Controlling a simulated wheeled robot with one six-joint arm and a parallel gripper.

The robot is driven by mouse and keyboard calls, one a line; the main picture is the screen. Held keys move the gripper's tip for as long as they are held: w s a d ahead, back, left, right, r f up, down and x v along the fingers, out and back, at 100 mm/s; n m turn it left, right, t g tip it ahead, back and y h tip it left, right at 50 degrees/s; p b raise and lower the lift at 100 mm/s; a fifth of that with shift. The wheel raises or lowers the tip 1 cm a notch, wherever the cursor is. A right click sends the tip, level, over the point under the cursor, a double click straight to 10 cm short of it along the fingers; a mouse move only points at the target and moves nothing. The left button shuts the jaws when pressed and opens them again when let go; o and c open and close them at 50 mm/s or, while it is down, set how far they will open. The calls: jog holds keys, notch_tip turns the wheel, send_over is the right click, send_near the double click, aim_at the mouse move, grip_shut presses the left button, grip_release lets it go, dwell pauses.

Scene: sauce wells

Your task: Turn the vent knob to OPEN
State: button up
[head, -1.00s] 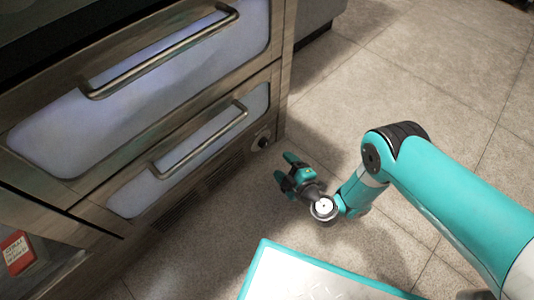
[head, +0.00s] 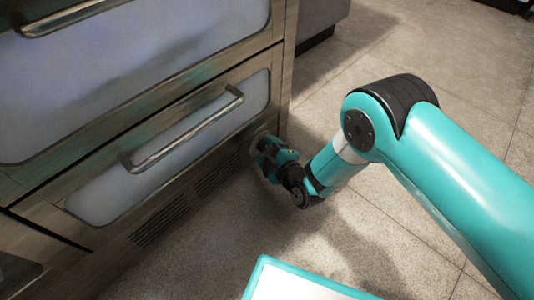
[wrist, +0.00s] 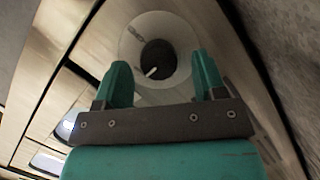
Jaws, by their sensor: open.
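The vent knob (wrist: 157,57) is a dark round knob with a white pointer mark, set on a pale round dial plate (wrist: 128,42) in the wrist view. The mark points to the lower left. Small lettering shows at the plate's upper left, too blurred to read. My gripper (wrist: 160,64) is open, with one teal finger on each side of the knob in the picture; I cannot tell whether the fingers touch it. In the head view my gripper (head: 271,155) is at the oven's lower right corner and hides the knob.
The steel oven front has an upper drawer handle (head: 62,18) and a lower drawer handle (head: 185,135). Vent slots (head: 165,215) run below, left of my gripper.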

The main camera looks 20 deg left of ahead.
jog(key=shift+w+a, duration=0.15)
jog(key=shift+a, duration=0.05)
jog(key=shift+c, duration=0.4)
jog(key=c, duration=0.8)
jog(key=shift+c, duration=0.2)
